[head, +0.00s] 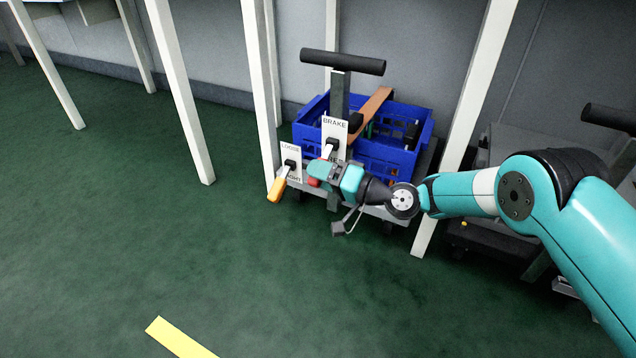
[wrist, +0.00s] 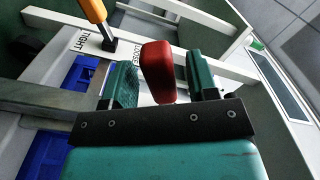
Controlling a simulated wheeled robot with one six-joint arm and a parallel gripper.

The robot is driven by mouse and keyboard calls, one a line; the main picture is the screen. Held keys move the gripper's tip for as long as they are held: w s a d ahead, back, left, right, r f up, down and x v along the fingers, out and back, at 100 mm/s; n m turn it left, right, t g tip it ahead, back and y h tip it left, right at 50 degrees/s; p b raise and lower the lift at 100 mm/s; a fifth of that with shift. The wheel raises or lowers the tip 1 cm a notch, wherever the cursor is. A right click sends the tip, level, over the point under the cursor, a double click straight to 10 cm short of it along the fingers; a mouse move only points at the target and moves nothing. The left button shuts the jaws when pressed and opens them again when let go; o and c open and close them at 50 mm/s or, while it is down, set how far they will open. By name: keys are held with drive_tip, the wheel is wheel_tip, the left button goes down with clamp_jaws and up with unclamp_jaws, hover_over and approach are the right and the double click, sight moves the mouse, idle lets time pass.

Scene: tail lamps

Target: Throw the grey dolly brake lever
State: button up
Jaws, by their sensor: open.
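The brake lever's red grip (wrist: 157,70) stands between the two teal fingers of my gripper (wrist: 160,78) in the wrist view. My gripper is open, with a small gap showing on each side of the grip. In the head view my gripper (head: 324,172) is at the lower end of the lever, and only a bit of the red grip (head: 313,182) shows. The lever's pale shaft (head: 331,147) slants down from the white BRAKE plate (head: 335,127) on the grey dolly post (head: 340,95). The lower plate lettering is partly hidden by my gripper.
An orange-handled lever (head: 275,189) on a LOOSE/TIGHT plate (head: 291,155) is close to the left; it also shows in the wrist view (wrist: 95,12). A blue crate (head: 375,158) sits on the dolly behind. White posts (head: 262,90) flank the dolly. Green floor in front is clear.

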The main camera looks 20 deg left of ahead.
drive_tip(key=shift+a, duration=0.45)
drive_tip(key=shift+c, duration=0.4)
clamp_jaws()
